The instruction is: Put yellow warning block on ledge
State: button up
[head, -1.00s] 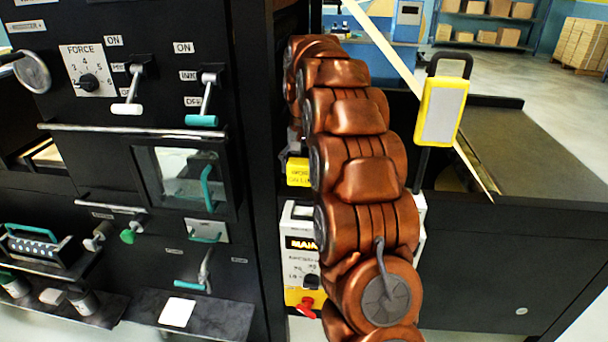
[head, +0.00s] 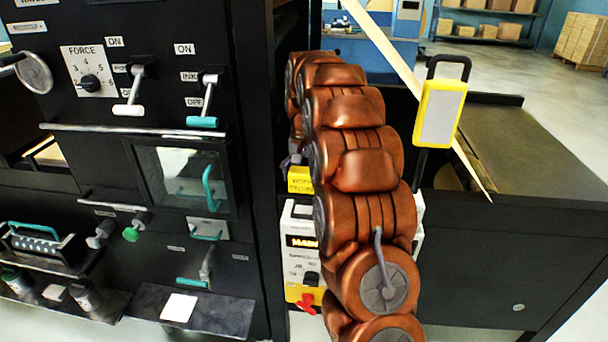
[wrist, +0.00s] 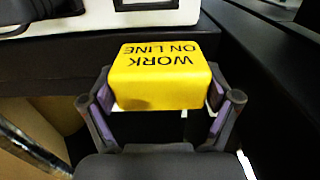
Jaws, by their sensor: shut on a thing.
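The yellow warning block (wrist: 160,78) reads "WORK ON LINE" upside down in the wrist view. My gripper (wrist: 162,98) is shut on it, one finger on each side. In the head view the block (head: 300,180) is just left of my copper arm, above the white and yellow switch box (head: 300,255). The gripper is mostly hidden behind my arm there. In the wrist view a dark, flat ledge-like surface (wrist: 50,62) lies beyond the block, in front of a white case (wrist: 150,14). I cannot tell whether the block touches that surface.
A black control panel (head: 100,170) with levers and handles stands at the left, with a low dark shelf (head: 225,316) holding a white card. A black bench (head: 540,160) is at the right. A yellow-framed device (head: 440,112) stands right of my arm.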

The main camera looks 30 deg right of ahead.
aim_at(304, 171)
jog(key=shift+f, duration=0.1)
jog(key=shift+f, duration=0.1)
jog(key=o, duration=1.1)
jog(key=shift+r, duration=0.25)
jog(key=shift+r+b, duration=1.35)
jog(key=shift+r, duration=3.35)
notch_tip(304, 171, up, 2)
jog(key=shift+r+p, duration=0.25)
jog(key=shift+p, duration=0.6)
